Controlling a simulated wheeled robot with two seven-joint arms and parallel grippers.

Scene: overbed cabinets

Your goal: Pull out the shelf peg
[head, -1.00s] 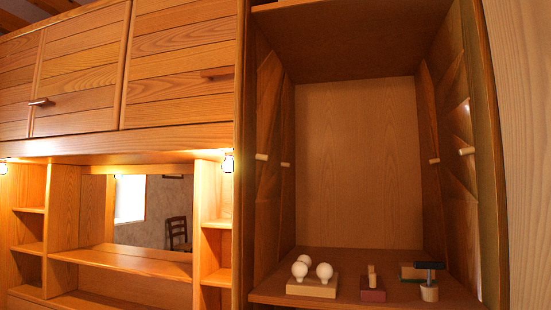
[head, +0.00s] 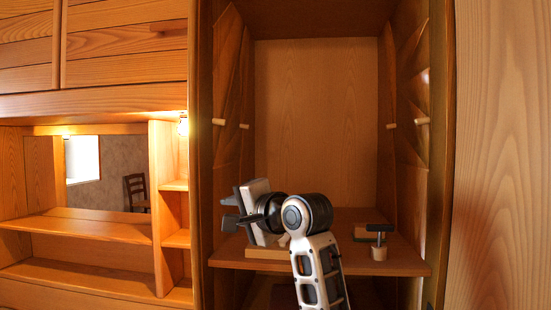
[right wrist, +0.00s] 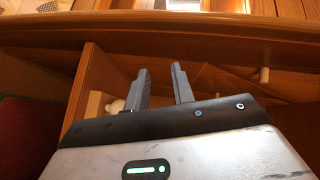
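Light wooden shelf pegs stick out of the tall cabinet's side walls. The left wall has a front peg (head: 218,122) and a rear peg (head: 244,126); the right wall has a front peg (head: 422,121) and a rear peg (head: 391,126). My right gripper (head: 229,210) is in front of the cabinet, below the left pegs and apart from them, with its fingers pointing left. Its two fingers are apart and empty in the right wrist view (right wrist: 160,70). One peg (right wrist: 264,75) shows there, right of the fingers. My left gripper is out of view.
The cabinet's lower shelf (head: 400,262) carries a wooden block (head: 266,253), mostly behind my right gripper, and a dark-handled tool on a cork-like base (head: 378,252). A lit open shelf unit (head: 90,230) stands left. The cabinet's upper space is clear.

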